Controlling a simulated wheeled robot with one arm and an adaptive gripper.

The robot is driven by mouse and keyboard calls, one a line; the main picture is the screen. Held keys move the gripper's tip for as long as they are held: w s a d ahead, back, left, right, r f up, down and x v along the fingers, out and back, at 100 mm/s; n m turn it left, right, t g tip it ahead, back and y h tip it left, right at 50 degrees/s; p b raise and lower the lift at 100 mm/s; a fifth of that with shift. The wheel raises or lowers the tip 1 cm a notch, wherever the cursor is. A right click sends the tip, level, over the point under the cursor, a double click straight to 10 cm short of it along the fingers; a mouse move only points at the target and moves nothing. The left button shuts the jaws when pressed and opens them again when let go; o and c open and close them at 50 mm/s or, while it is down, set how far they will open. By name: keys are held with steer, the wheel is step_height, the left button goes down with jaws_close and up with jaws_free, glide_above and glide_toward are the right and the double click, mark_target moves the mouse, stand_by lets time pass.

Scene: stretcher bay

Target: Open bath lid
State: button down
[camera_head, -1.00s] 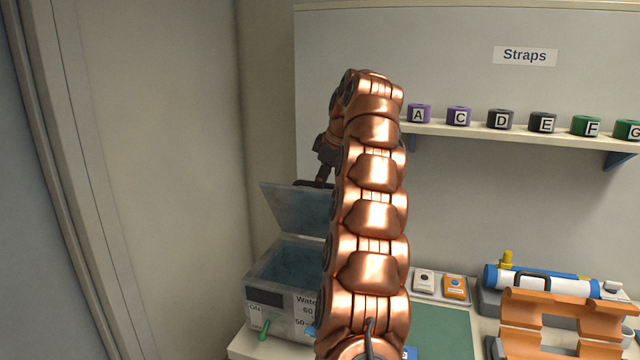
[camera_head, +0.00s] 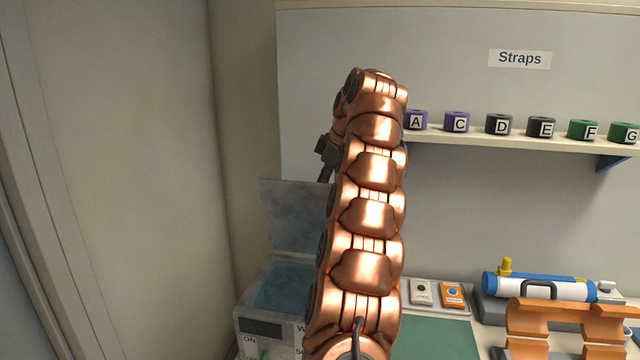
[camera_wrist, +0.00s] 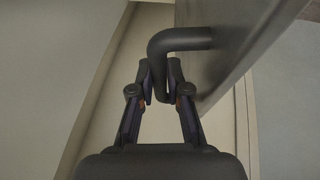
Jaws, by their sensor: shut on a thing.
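The bath (camera_head: 257,325) is a grey box with blue water (camera_head: 284,290) inside, at the lower left of the head view. Its lid (camera_head: 292,215) stands raised, about upright, at the back of the bath. My copper arm covers the right part of the bath and lid. In the wrist view, my gripper (camera_wrist: 160,90) is shut on the dark bent lid handle (camera_wrist: 180,38). The lid's dark panel also shows in the wrist view (camera_wrist: 218,55). In the head view my gripper is mostly hidden behind the arm.
A wall shelf (camera_head: 500,138) with several lettered strap rolls is at right. On the counter are a tray with a white device (camera_head: 421,292) and an orange device (camera_head: 453,294), a green mat (camera_head: 440,338), a blue-white cylinder (camera_head: 540,287) and an orange cradle (camera_head: 560,318). A wall stands close left.

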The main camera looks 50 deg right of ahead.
steer(key=shift+a+f, duration=0.1)
steer(key=shift+f, duration=0.1)
steer(key=c, duration=1.1)
jaws_free()
steer(key=shift+c, duration=0.2)
steer(key=shift+r, duration=0.1)
steer(key=shift+s+d+r, duration=0.2)
steer(key=shift+s+r, duration=0.05)
steer(key=shift+r, duration=0.25)
